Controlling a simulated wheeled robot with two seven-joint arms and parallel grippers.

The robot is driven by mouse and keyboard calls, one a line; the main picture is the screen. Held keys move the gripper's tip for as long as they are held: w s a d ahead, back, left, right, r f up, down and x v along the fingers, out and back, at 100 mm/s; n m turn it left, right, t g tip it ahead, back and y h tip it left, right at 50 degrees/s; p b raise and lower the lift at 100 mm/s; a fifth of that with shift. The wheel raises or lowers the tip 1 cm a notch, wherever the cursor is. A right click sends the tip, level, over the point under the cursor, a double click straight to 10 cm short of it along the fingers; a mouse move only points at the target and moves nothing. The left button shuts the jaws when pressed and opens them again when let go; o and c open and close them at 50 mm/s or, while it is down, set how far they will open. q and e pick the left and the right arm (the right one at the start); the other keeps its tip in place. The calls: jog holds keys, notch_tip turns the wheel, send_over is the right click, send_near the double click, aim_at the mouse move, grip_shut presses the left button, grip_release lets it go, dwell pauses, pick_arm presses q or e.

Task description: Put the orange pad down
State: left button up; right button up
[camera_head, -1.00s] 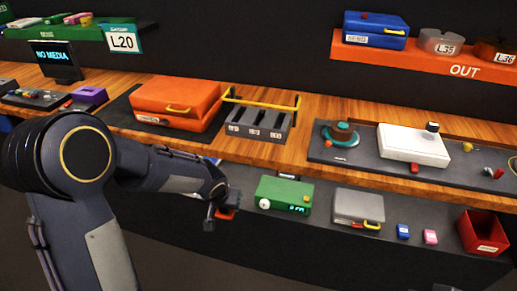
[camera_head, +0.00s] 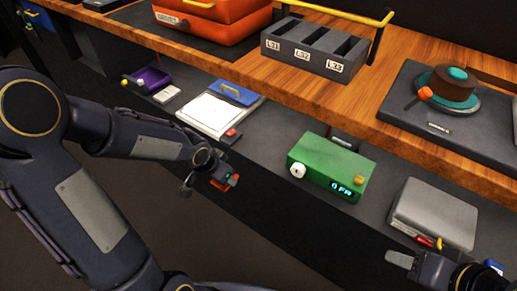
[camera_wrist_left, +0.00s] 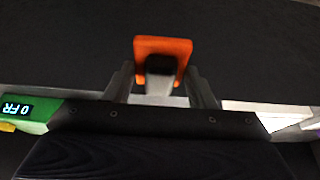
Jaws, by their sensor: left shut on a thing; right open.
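The orange pad (camera_wrist_left: 177,47) is a small rounded block. My left gripper (camera_wrist_left: 162,88) is shut on it, with a finger on each side of a grey and black part below the orange face. In the head view the left gripper (camera_head: 208,180) holds the pad (camera_head: 226,183) in front of the lower dark shelf, left of the green box. I cannot tell whether the pad touches anything besides the gripper. My right gripper (camera_head: 405,259) is open at the bottom right, in front of the grey case; part of it is cut off by the frame.
On the lower shelf are a green box (camera_head: 312,168) with a lit display, a grey case (camera_head: 433,214), a white pad with a blue lid (camera_head: 211,111) and a purple device (camera_head: 147,78).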

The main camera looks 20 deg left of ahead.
pick_arm(q)
jog(key=shift+w+d+f, duration=0.1)
jog(key=shift+w+f, duration=0.1)
jog(key=shift+w, duration=0.2)
jog(key=b, duration=0.2)
send_near(262, 146)
jog(key=f, duration=0.4)
jog(key=shift+s, duration=0.25)
jog(key=w, duration=0.1)
jog(key=w+d, duration=0.1)
jog(key=shift+w, duration=0.3)
jog(key=shift+f, duration=0.65)
jog(key=shift+f+b, duration=0.2)
jog(key=shift+b, duration=0.2)
jog(key=o, duration=1.1)
jog(key=shift+a, duration=0.1)
jog(key=shift+c, duration=0.2)
